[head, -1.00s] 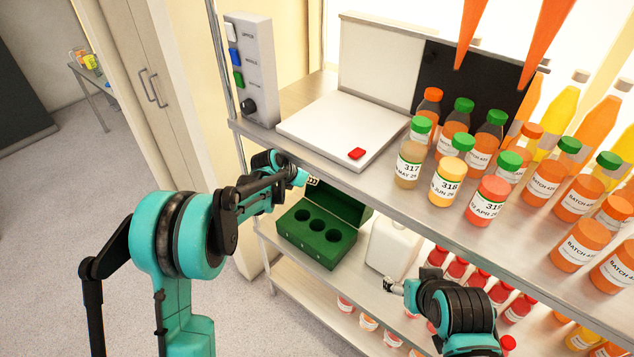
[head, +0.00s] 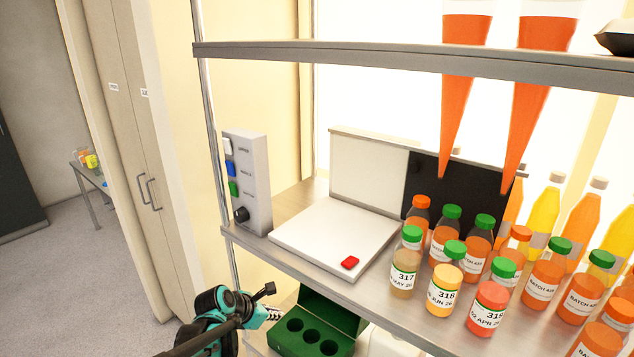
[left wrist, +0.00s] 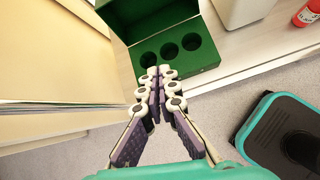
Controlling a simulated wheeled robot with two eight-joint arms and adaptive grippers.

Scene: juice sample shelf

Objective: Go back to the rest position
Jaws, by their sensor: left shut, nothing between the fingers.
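My left gripper (head: 272,313) is low in the head view, just off the front of the shelf and left of the green box. In the left wrist view the left gripper (left wrist: 160,72) has its fingertips together with nothing between them. The green box (left wrist: 190,62) with round holes lies beyond the fingertips in that view; it also shows at the bottom of the head view (head: 312,343), with its lid up and the holes I can see empty. My right gripper is not in view.
Juice bottles 317 (head: 404,270), 318 (head: 444,290) and 319 (head: 487,308) stand at the front of the middle shelf (head: 340,287). A white device (head: 320,235) with a red button and a switch panel (head: 247,185) are left of them. Open floor (head: 90,290) lies to the left.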

